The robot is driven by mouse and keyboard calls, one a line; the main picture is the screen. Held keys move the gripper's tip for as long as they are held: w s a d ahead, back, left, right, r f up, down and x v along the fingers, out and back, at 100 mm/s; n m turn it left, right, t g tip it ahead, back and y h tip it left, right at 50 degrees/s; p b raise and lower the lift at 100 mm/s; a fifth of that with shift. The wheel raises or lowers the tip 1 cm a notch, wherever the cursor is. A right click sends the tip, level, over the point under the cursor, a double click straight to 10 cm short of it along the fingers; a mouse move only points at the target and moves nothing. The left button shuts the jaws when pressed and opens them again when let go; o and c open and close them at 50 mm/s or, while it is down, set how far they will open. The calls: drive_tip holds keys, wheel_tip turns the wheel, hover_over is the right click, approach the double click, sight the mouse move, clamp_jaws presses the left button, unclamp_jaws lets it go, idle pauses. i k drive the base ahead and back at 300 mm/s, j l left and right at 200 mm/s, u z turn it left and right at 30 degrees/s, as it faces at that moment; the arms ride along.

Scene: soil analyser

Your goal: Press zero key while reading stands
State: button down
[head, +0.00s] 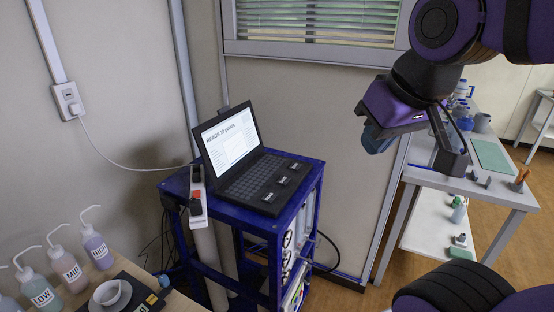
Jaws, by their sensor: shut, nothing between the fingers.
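The analyser console (250,172) looks like an open laptop on a blue cart. Its lit screen (230,140) shows a bold heading that seems to start with "READS", with smaller lines too fine to read. Three black keys with white labels lie along the right side of its deck: a near one (268,197), a middle one (282,181) and a far one (295,166). I cannot tell which is the zero key. My gripper (452,164) is shut and empty, held in the air to the right of the console, well apart from it.
The blue cart (308,190) has a power strip (197,200) on its left edge. Labelled wash bottles (70,270) and a bowl (108,293) stand at lower left. A white bench (520,198) holds small items at right. Air between gripper and console looks clear.

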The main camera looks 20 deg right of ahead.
sight(295, 166)
drive_tip(key=i+l+u, duration=0.15)
drive_tip(key=l+u, duration=0.2)
drive_tip(key=l, duration=0.3)
drive_tip(key=l+u, duration=0.3)
drive_tip(key=l, duration=0.35)
drive_tip(key=i, duration=0.05)
